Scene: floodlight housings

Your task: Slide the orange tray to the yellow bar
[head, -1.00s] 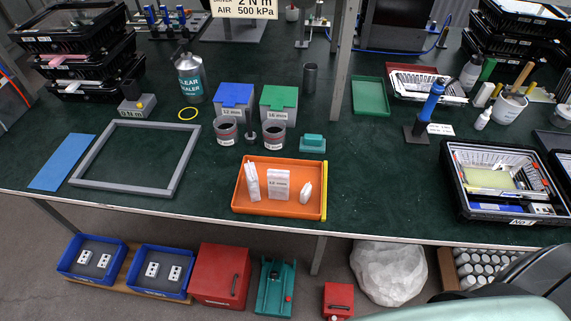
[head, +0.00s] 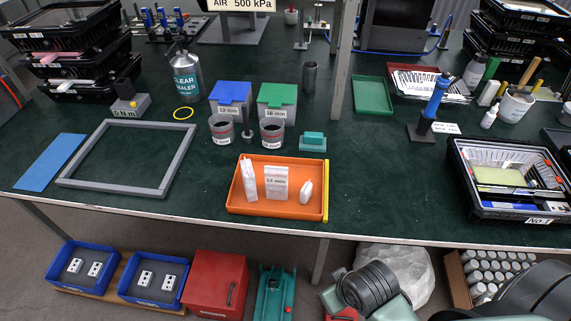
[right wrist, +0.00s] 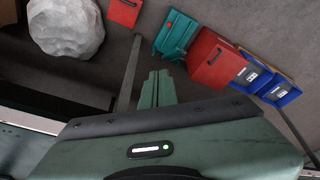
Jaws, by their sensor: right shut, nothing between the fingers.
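The orange tray (head: 274,213) lies near the front edge of the green bench top in the head view. It holds several white packets, one labelled 12 mm. The yellow bar (head: 326,192) runs along the tray's right side; I cannot tell whether they touch. My right gripper (right wrist: 157,75) shows in the right wrist view with its greenish fingers together and nothing between them. It points over the floor in that view, with neither tray nor bar in sight there. My left gripper is in no view.
Two grey bins with a blue lid (head: 231,92) and a green lid (head: 277,95), dark cups and a teal block (head: 312,141) stand behind the tray. A grey frame (head: 120,190) lies to its left. Bench to the right is clear up to a black crate (head: 515,215).

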